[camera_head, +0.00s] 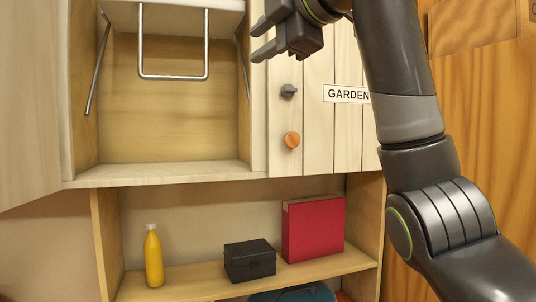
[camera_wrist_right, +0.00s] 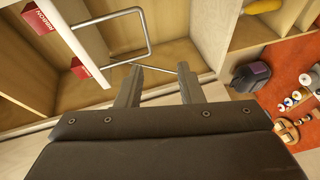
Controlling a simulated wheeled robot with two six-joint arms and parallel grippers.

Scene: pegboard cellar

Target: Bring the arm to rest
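My right arm (camera_head: 408,118) comes in from the lower right of the head view and reaches up in front of the cabinet. My right gripper (camera_head: 257,42) is at the top, in front of the cabinet's door with the knobs and beside the open compartment. In the right wrist view the gripper (camera_wrist_right: 160,71) has its two fingers apart with nothing between them. The raised flap with a wire handle (camera_head: 173,78) is just left of the gripper in the head view. The handle also shows in the right wrist view (camera_wrist_right: 148,40), beyond the fingers. My left gripper is not in view.
The open compartment (camera_head: 170,120) looks empty in the head view. A grey knob (camera_head: 288,91) and an orange knob (camera_head: 291,140) stick out below the gripper. A yellow bottle (camera_head: 153,258), black box (camera_head: 250,262) and red box (camera_head: 314,228) stand on the lower shelf.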

